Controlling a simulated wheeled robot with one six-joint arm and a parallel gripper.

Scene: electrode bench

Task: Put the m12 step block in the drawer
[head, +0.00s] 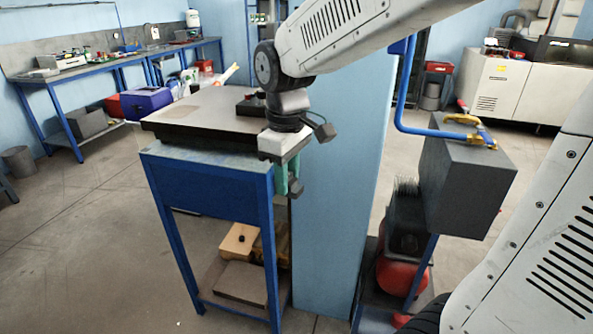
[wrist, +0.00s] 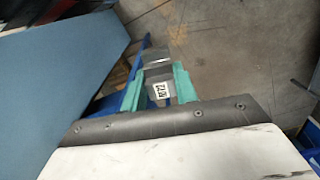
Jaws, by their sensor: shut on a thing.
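My gripper (head: 289,181) points down just off the right front corner of the blue bench, with its green fingers shut on a small dark grey block. In the wrist view the m12 step block (wrist: 160,90), with a white label, sits between the green fingertips (wrist: 157,85). The floor shows far below it, so it is held in the air. The blue bench (head: 205,190) has a closed blue front panel under its top. I cannot tell whether that panel is a drawer; no open drawer shows.
A dark slab (head: 195,109) lies on the bench, with a dark object behind my wrist. A wide blue pillar (head: 338,190) stands close to the right of my gripper. A lower shelf (head: 235,305) holds wooden boxes. A grey block-shaped unit (head: 463,185) stands further right. Open floor lies left.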

